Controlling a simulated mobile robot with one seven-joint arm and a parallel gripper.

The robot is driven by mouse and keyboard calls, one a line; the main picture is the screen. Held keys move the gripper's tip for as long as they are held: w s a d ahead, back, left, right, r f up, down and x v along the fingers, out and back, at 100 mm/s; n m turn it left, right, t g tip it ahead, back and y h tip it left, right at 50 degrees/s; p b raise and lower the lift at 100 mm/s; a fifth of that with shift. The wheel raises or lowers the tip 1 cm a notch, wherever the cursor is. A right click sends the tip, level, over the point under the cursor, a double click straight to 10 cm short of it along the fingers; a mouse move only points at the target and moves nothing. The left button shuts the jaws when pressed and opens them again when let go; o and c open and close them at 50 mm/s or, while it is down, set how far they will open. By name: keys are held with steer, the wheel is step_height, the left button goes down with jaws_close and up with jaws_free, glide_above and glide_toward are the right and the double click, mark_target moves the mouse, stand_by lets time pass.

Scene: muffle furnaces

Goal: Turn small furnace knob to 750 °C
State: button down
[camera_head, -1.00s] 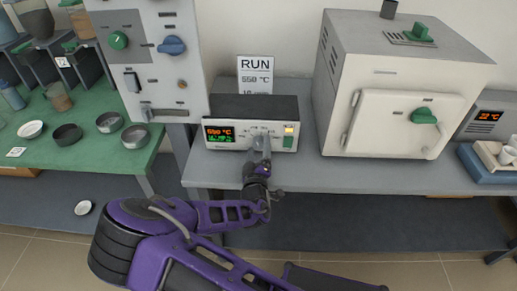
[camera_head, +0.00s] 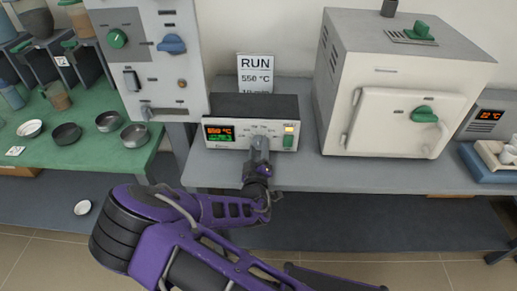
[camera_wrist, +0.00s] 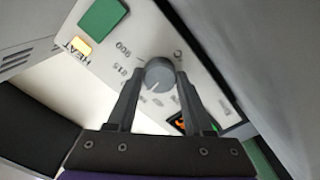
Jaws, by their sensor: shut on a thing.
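The small furnace controller (camera_head: 228,145) is a pale-fronted box with a dark top on the grey bench. Its display (camera_head: 219,133) glows orange and green; the orange digits seem to read 550 °C. My gripper (camera_head: 260,143) reaches its front panel from below and covers the knob in the head view. In the wrist view the round grey knob (camera_wrist: 158,74) sits between the two fingertips of my gripper (camera_wrist: 159,80), which are shut on it. A pale pointer mark shows on the knob.
A RUN card (camera_head: 255,68) reading 550 °C stands behind the controller. A large white furnace (camera_head: 390,118) stands to the right, a tall grey panel unit (camera_head: 150,60) to the left. A green table (camera_head: 95,158) with dishes is further left.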

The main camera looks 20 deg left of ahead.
steer(key=shift+m+b, duration=1.3)
steer(key=shift+m, duration=1)
steer(key=shift+c, duration=1.4)
jaws_free()
steer(key=v, duration=1.7)
steer(key=shift+s, duration=0.2)
steer(key=shift+d, duration=0.1)
